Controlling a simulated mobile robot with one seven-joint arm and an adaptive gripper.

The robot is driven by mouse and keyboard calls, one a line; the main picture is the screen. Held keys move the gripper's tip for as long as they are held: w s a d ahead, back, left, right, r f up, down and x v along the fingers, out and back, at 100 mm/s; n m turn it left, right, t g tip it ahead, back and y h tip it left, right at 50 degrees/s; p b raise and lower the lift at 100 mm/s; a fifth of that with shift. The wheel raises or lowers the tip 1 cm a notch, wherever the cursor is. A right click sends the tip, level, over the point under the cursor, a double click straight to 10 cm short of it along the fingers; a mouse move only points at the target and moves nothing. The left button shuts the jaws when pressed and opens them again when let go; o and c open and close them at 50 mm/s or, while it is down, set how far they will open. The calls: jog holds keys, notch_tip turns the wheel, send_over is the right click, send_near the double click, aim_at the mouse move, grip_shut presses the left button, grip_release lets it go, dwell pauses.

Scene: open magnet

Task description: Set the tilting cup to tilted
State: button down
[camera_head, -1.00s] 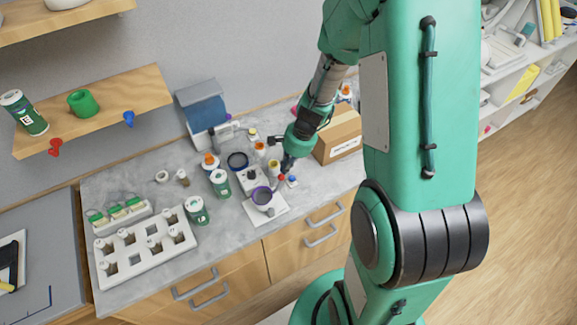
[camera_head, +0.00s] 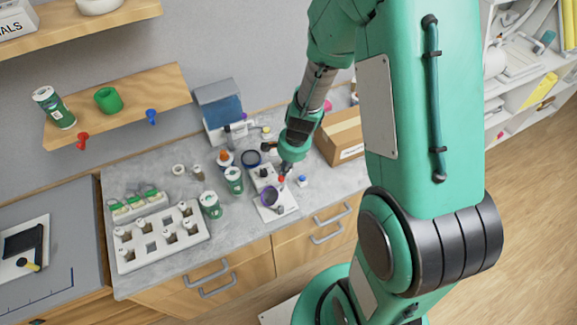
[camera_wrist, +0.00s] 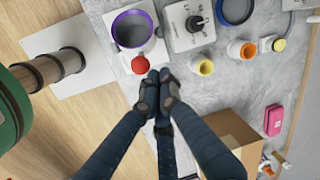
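The tilting cup (camera_head: 269,196) is grey inside with a purple rim and sits on a white base plate (camera_head: 288,203) near the counter's front edge. It looks tipped in the head view; the exact angle is hard to tell. In the wrist view the cup (camera_wrist: 132,29) is at top centre, with a red ball knob (camera_wrist: 141,65) below its rim. The knob (camera_head: 281,179) also shows in the head view. My gripper (camera_wrist: 157,82) has its dark fingers together, right beside the knob. I see nothing between them. Whether they touch the knob is unclear.
A white dial box (camera_wrist: 190,24) stands beside the cup. Yellow (camera_wrist: 203,66) and orange (camera_wrist: 240,50) small containers are to its right. A cardboard box (camera_head: 343,135) stands behind at the right. A white rack (camera_head: 150,245) and green-labelled jars (camera_head: 211,205) are at the left.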

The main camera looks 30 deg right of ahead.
jog(key=a, duration=0.1)
jog(key=a+p, duration=0.1)
jog(key=a, duration=0.1)
jog(key=a+p, duration=0.1)
jog(key=a, duration=0.1)
jog(key=shift+s+r, duration=0.25)
jog(key=shift+s+f, duration=0.1)
jog(key=shift+s, duration=0.05)
dwell(0.3)
jog(key=w+d+r, duration=0.2)
jog(key=w+d, duration=0.1)
jog(key=s+a+r, duration=0.1)
jog(key=a+r, duration=0.2)
jog(key=r, duration=0.5)
jog(key=shift+s+a+r, duration=0.15)
jog(key=shift+a, duration=0.25)
